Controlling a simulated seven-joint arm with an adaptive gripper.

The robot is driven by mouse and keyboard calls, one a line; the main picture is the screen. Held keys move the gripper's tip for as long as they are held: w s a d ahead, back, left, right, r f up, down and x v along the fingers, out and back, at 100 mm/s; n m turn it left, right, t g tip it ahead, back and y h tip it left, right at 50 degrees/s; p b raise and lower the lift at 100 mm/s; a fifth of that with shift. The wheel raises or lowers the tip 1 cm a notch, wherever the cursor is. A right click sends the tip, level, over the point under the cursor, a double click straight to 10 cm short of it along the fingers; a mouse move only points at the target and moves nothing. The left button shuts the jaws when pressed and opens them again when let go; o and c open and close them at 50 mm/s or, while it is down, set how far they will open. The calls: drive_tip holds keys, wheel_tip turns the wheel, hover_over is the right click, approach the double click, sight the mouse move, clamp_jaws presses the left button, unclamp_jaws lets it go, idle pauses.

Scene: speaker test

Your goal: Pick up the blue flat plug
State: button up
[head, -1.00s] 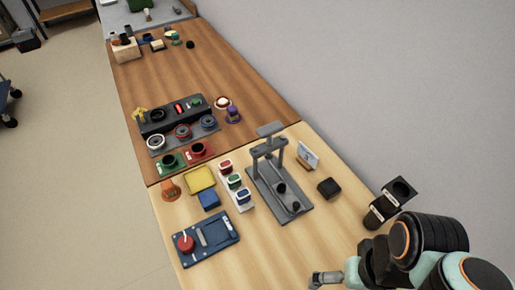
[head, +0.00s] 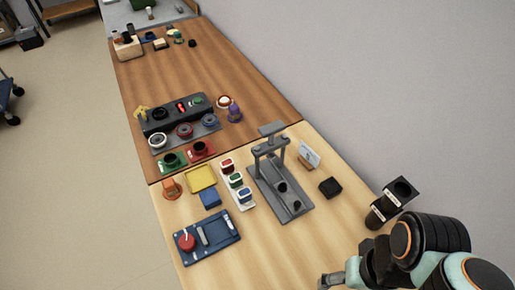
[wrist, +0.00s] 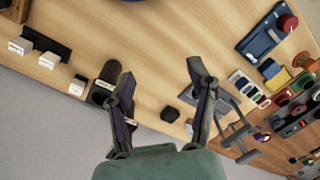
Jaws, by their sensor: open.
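A white rack (head: 251,205) on the near table holds a red, a green and a blue piece in a row. The blue piece (head: 244,194) sits at its near end. A separate blue block (head: 209,199) lies left of it, beside a yellow tray (head: 200,178). I cannot tell for sure which of the two blue things is the flat plug. My gripper (head: 332,281) is at the bottom of the head view, well right of both. In the wrist view my gripper (wrist: 160,76) is open and empty, its fingers wide apart; the blue block (wrist: 270,69) shows at upper right.
A grey press-like stand (head: 280,185) rises between the rack and my arm's side. A small black block (head: 330,187), a white card on a stand (head: 309,154) and a black holder (head: 390,202) are near the wall. A blue board (head: 207,237) with a red knob lies at front left.

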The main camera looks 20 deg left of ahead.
drive_tip(key=m, duration=1)
hover_over(244, 192)
drive_tip(key=shift+h, duration=0.4)
drive_tip(key=f, duration=0.9)
drive_tip(key=d+f, duration=0.1)
drive_tip(key=f, duration=0.3)
drive_tip(key=shift+f, duration=0.15)
drive_tip(key=f, duration=0.4)
drive_tip(key=a+f, duration=0.1)
drive_tip(key=f, duration=0.2)
drive_tip(key=shift+f, duration=0.4)
clamp_jaws()
